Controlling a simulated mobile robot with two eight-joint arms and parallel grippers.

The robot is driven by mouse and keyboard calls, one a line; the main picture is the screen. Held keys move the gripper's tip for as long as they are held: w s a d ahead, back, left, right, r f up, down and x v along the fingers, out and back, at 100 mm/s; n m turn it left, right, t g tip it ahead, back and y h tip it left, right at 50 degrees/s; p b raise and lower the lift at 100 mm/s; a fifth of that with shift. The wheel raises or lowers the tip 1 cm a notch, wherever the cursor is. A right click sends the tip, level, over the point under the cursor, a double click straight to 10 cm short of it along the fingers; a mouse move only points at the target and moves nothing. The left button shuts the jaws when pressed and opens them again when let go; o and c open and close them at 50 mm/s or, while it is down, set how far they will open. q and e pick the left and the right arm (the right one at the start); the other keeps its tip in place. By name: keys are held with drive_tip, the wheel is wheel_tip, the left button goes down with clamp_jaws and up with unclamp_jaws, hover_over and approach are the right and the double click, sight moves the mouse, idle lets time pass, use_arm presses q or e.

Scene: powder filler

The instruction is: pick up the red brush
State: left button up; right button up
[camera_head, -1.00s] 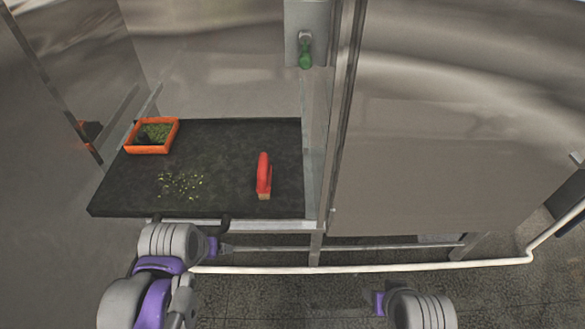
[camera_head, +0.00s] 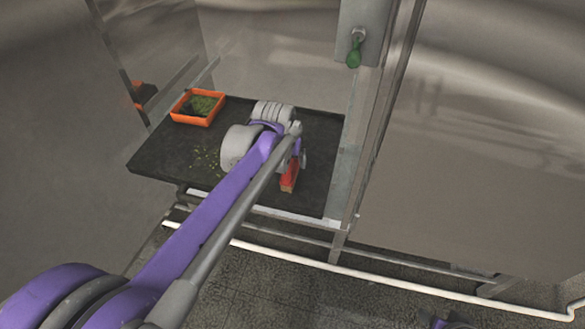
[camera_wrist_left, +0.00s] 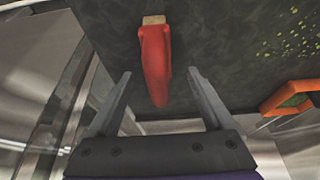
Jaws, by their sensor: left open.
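The red brush (camera_head: 290,177) lies on the black tabletop (camera_head: 170,156), partly hidden by my left wrist in the head view. In the left wrist view the red brush (camera_wrist_left: 154,64) has a red handle and a tan end, and its near end reaches between my fingers. My left gripper (camera_wrist_left: 158,74) is open, with one finger on each side of the handle and a gap on both sides.
An orange tray (camera_head: 179,115) with green bits stands at the back left of the table. Pale green crumbs (camera_head: 207,160) lie scattered left of the brush. A metal post with a green knob (camera_head: 354,52) rises at the table's right side, close to my wrist.

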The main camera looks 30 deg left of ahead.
use_arm(q)
drive_tip(key=x, duration=0.6)
drive_tip(key=shift+w+r, duration=0.1)
drive_tip(key=shift+w, duration=0.35)
drive_tip(key=shift+s, duration=0.1)
clamp_jaws()
